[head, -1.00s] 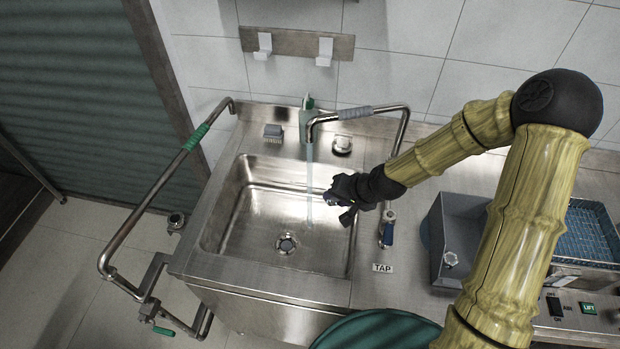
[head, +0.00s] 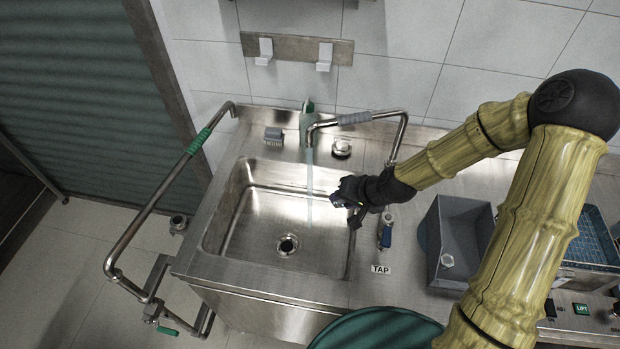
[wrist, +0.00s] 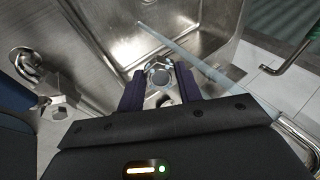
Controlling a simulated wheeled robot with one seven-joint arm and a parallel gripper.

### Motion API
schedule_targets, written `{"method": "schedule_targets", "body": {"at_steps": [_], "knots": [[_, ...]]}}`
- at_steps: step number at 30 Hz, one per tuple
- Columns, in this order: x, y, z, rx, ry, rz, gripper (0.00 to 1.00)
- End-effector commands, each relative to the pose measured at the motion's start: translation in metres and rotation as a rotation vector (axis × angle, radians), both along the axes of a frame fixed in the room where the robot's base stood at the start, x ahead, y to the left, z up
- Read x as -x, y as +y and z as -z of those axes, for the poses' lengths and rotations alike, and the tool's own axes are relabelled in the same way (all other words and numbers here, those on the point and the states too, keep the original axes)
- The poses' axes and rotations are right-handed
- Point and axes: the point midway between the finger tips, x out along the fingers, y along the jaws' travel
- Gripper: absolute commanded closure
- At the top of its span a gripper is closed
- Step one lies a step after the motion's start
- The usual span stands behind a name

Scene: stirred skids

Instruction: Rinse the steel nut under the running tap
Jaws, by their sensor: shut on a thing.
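The steel nut (wrist: 160,73) is pinched between the two dark purple fingers of my gripper (wrist: 159,88) in the wrist view. In the head view my gripper (head: 338,199) is over the right side of the sink (head: 222,212); the nut cannot be made out there. The tap (head: 325,124) is running. Its thin pale stream (head: 310,172) falls into the basin, left of my fingertips. In the wrist view the stream (wrist: 195,61) passes beyond and to the right of the nut, apart from it in the picture.
A grey box (head: 432,240) and a blue basket (head: 598,235) are farther right. A bent pipe with a green grip (head: 199,140) is at the left. The basin floor looks clear around the drain (head: 287,244).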

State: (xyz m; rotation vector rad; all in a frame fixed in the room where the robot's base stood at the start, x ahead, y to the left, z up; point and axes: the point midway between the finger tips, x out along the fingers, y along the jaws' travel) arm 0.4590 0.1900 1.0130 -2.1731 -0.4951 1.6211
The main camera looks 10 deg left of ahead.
Motion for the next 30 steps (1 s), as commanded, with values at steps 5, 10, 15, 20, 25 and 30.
{"method": "schedule_targets", "body": {"at_steps": [5,10,15,20,25,30], "knots": [[0.004,-0.008,-0.015,0.0,0.0,0.001,0.9],[0.008,-0.015,-0.024,-0.001,-0.002,0.001,0.9],[0.009,-0.016,-0.023,-0.001,-0.001,-0.001,0.9],[0.009,-0.016,-0.023,-0.001,-0.001,-0.001,0.9],[0.009,-0.016,-0.023,-0.001,-0.001,-0.001,0.9],[0.009,-0.016,-0.023,-0.001,-0.001,-0.001,0.9]]}}
